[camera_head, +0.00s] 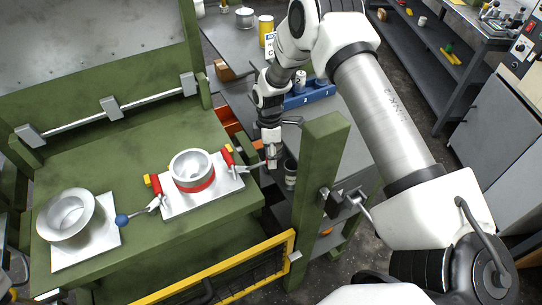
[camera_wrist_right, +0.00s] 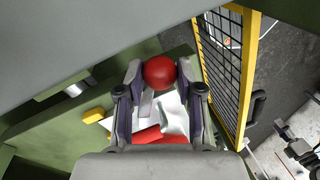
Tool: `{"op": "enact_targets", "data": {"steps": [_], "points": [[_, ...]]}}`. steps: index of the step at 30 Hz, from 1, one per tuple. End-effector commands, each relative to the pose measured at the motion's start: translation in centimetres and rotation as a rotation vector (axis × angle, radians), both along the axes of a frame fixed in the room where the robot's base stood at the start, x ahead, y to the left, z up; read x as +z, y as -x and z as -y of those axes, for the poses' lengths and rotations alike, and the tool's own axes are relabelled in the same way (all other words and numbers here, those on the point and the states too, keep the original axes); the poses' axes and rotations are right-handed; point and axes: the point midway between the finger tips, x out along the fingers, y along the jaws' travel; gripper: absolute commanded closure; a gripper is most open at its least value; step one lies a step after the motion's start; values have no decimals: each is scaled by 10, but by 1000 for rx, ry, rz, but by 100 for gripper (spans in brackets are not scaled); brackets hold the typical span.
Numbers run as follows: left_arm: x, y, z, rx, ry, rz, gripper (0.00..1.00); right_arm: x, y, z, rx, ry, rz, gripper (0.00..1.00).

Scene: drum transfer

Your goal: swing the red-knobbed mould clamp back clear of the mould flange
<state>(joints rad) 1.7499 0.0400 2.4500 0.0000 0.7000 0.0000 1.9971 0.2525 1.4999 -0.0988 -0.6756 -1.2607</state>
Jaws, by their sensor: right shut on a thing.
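The mould (camera_head: 192,181), a pale round ring with a red band, sits on a white plate (camera_head: 178,206) on the green press bed. The red-knobbed clamp (camera_head: 229,158) stands at the mould's right side, with its lever reaching right to my right gripper (camera_head: 271,160). In the right wrist view the red knob (camera_wrist_right: 159,71) lies between the fingertips of my right gripper (camera_wrist_right: 160,76), which is shut on it. The clamp's contact with the flange is too small to judge. A second clamp with a blue knob (camera_head: 122,220) stands at the mould's left. My left gripper is not visible.
A pale flanged bowl (camera_head: 67,218) stands on another white plate at the left. A yellow-framed mesh guard (camera_head: 222,272) runs along the front of the press, and a green post (camera_head: 318,175) stands right of my right gripper. A grey table with a blue tray (camera_head: 308,93) lies behind.

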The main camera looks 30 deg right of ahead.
Motion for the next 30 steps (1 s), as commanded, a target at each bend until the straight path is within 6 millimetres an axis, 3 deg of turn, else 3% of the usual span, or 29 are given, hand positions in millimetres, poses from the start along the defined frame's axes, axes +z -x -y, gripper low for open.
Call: {"op": "enact_targets", "data": {"steps": [11, 30], "points": [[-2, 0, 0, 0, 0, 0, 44, -1, 11, -8, -160, -3, -2, 100], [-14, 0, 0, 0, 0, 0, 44, -4, 34, -48, -739, -1, -3, 100]]}}
